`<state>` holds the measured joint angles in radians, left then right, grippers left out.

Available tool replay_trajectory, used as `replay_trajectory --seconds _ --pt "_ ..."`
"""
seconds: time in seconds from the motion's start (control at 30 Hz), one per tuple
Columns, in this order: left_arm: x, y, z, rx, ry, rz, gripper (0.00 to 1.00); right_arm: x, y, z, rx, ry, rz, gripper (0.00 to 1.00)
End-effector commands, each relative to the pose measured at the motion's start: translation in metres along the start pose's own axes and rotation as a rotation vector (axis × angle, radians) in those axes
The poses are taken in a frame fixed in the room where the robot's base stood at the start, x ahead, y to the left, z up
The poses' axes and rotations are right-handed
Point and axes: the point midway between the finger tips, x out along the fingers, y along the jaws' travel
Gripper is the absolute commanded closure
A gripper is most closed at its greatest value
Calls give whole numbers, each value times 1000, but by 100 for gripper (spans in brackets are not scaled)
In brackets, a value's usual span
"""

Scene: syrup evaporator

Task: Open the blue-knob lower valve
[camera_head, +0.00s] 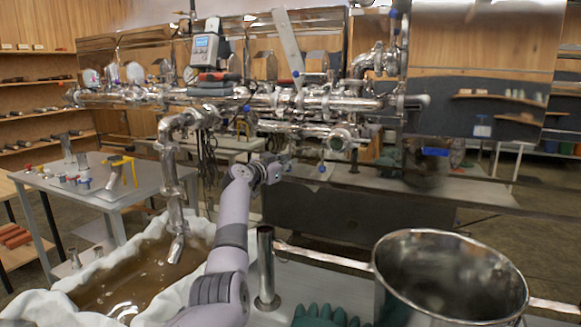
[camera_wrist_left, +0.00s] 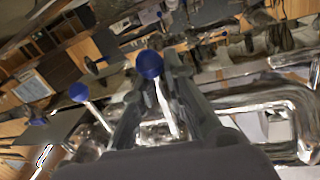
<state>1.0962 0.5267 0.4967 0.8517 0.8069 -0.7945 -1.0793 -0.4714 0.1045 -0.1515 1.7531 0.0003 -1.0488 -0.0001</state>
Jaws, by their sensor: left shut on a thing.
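My left gripper (camera_head: 275,166) reaches up to the underside of the steel pipework (camera_head: 300,125) in the head view. In the left wrist view, the fingers of my left gripper (camera_wrist_left: 158,92) are shut on a valve lever with a round blue knob (camera_wrist_left: 149,64). The lever's pale metal stem runs down between the fingers, and the knob stands above them. A second blue-knob lever (camera_wrist_left: 79,92) tilts to the left of the gripper, apart from it. In the head view my gripper hides the held lever. My right gripper is not in view.
A pan of brown syrup (camera_head: 130,277) with white cloth edges lies at lower left, below a spout (camera_head: 176,247). A large steel pot (camera_head: 450,280) stands at lower right. A grey table (camera_head: 90,185) is at left. Pipes crowd close around my left gripper.

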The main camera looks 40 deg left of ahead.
Motion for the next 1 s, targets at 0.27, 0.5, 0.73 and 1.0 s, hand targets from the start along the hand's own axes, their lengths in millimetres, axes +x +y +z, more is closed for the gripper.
replay_trajectory --seconds 0.27,0.5,0.73,1.0 --pt "-4 -15 3 125 -28 -6 100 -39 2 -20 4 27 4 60" --pt "-7 -28 -2 250 -52 -9 100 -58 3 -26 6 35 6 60" --pt "-9 -38 -7 366 -74 -8 100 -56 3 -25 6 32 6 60" --pt "-10 -44 -10 434 -86 -10 100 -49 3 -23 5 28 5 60"
